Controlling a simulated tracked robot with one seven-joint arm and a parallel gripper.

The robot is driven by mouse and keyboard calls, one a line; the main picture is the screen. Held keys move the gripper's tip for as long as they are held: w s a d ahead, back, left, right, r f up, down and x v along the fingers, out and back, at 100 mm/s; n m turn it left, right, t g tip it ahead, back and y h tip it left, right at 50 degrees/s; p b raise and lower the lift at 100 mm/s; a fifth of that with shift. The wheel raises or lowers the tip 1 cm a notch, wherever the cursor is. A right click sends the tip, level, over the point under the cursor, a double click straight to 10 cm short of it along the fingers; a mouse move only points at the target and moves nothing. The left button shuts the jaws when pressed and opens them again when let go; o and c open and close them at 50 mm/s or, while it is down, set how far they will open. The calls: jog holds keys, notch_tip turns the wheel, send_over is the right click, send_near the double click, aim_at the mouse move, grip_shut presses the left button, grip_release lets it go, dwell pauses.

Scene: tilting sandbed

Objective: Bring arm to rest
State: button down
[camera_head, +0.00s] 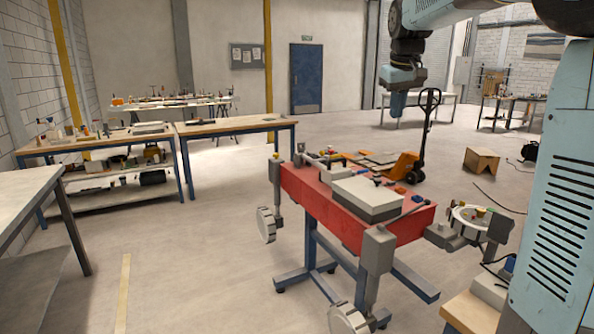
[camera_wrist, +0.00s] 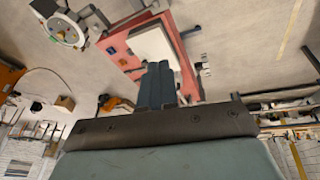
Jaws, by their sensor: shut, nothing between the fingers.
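My gripper (camera_head: 398,104) hangs from my raised arm at the upper right of the head view, fingers pointing down. It is above and behind the red stand in the picture, touching nothing. In the wrist view my gripper (camera_wrist: 157,72) shows its fingers closed together and empty. The red stand (camera_head: 300,188), the tilting sandbed rig, has a grey-white box (camera_head: 367,197) on top, handwheels (camera_head: 350,320) on its side and blue-grey legs. The red stand also shows upside down in the wrist view (camera_wrist: 118,38), with its white top part.
Workbenches (camera_head: 235,125) line the left, and a wooden box (camera_head: 481,161) lies at the right. The floor left of the stand is clear.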

jog(key=s+f+m, duration=0.1)
jog(key=s+f, duration=0.4)
jog(key=s, duration=0.6)
jog(key=s+a+f+t, duration=0.1)
jog(key=s+f, duration=0.4)
jog(key=s, duration=0.6)
jog(key=s+f+m, duration=0.1)
jog(key=s+f, duration=0.3)
jog(key=s, duration=0.6)
jog(key=shift+s+a+f+m+t+y, duration=0.3)
jog(key=shift+s+a+f+t, duration=0.05)
jog(key=shift+s+f+t, duration=0.05)
